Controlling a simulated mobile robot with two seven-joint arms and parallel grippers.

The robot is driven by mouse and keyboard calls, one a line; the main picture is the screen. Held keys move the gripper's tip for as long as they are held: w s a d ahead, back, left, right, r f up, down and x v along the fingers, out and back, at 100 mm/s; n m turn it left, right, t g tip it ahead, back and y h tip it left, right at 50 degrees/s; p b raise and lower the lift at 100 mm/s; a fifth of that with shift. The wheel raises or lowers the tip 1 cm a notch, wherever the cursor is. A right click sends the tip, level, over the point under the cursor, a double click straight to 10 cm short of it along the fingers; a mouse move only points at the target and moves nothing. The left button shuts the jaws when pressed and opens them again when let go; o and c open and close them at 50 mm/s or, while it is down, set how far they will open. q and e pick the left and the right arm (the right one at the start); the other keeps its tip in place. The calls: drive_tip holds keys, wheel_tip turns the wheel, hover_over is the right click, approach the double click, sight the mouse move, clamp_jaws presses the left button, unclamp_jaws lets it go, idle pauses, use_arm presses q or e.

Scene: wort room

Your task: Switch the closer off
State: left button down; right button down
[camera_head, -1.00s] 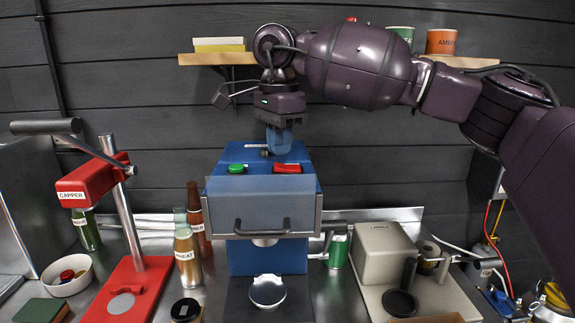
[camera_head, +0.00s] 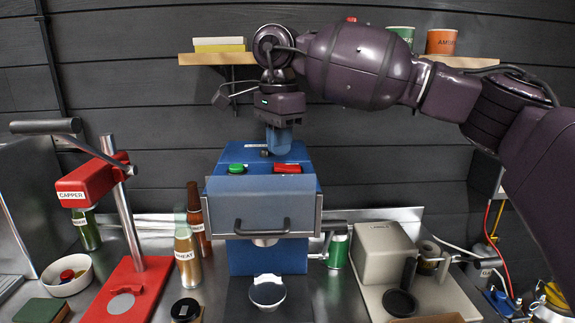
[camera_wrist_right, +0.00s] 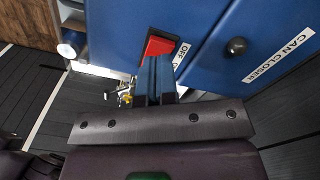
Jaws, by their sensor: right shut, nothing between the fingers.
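The closer (camera_head: 268,255) is a blue machine with a clear front guard and a grey handle, standing at the middle of the bench. On its top are a green button (camera_head: 236,169) and a red button (camera_head: 288,169). In the right wrist view, the red button (camera_wrist_right: 160,46) has an OFF label beside it, and a CAN CLOSER label (camera_wrist_right: 278,56) is on the blue casing. My right gripper (camera_head: 279,150) is shut and empty, pointing down over the closer's top, close to the red button. Its blue fingers (camera_wrist_right: 157,80) partly cover that button in the wrist view; contact cannot be told.
A red capper (camera_head: 100,182) and several bottles stand at the left. A green can (camera_head: 338,250) and a beige machine (camera_head: 385,250) stand at the right. A wooden shelf (camera_head: 215,59) runs along the wall behind my arm. A black knob (camera_head: 265,153) sits on the closer's top.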

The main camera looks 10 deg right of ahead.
sight(280, 165)
drive_tip(key=shift+f, duration=0.6)
idle(0.4)
drive_tip(key=shift+f+b, duration=0.35)
drive_tip(key=shift+f, duration=0.25)
idle(0.4)
drive_tip(key=shift+r, duration=0.15)
drive_tip(key=shift+r+p, duration=1.1)
drive_tip(key=shift+r, duration=0.8)
drive_tip(key=shift+r+p, duration=0.95)
drive_tip(key=shift+r, duration=0.6)
drive_tip(key=shift+f, duration=0.15)
